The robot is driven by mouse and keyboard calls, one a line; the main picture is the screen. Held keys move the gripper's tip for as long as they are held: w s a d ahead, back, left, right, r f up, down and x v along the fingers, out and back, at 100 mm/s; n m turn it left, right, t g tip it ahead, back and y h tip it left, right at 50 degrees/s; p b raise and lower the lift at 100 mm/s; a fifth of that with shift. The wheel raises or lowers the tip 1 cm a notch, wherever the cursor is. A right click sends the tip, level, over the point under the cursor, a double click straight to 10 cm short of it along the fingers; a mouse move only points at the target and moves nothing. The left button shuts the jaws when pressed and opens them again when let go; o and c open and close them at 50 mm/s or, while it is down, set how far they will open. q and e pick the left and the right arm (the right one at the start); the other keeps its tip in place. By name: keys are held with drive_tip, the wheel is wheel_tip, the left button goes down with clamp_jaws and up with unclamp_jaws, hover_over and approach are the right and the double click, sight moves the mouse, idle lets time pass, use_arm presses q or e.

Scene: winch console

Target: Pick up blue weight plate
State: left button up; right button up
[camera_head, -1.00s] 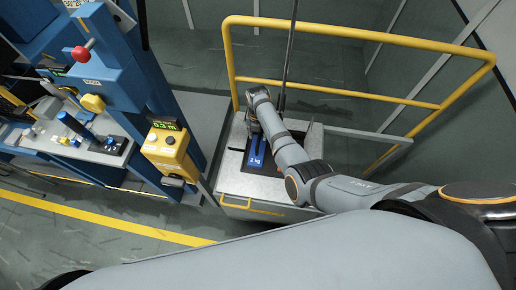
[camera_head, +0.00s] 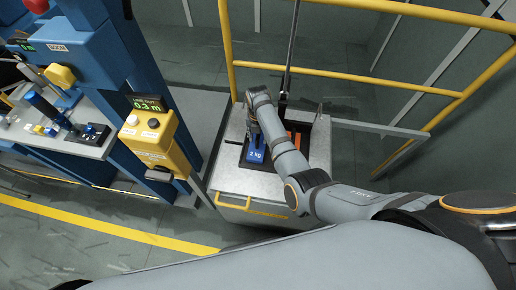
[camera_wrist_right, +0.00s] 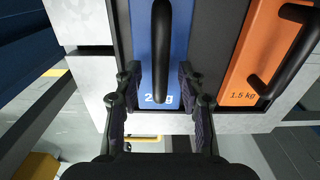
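The blue weight plate (camera_head: 255,156), marked 2 kg, sits in a dark slot on top of the grey cabinet. In the right wrist view the blue plate (camera_wrist_right: 178,38) has a black bar handle (camera_wrist_right: 161,50) along its middle. My right gripper (camera_head: 252,128) is over the plate, partly hidden by its own arm in the head view. In the right wrist view its two fingers (camera_wrist_right: 158,88) are apart, one on each side of the handle's near end, with gaps visible. Whether they touch the plate is unclear. My left gripper is not in view.
An orange 1.5 kg plate (camera_wrist_right: 255,55) with a black handle sits just right of the blue one. The grey cabinet (camera_head: 228,182) has yellow railing (camera_head: 345,83) behind it. A yellow display box (camera_head: 150,140) and a blue console (camera_head: 95,70) stand to the left.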

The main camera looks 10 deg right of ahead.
drive_tip(key=shift+f, duration=0.1)
clamp_jaws()
idle(0.4)
drive_tip(key=shift+w, duration=0.25)
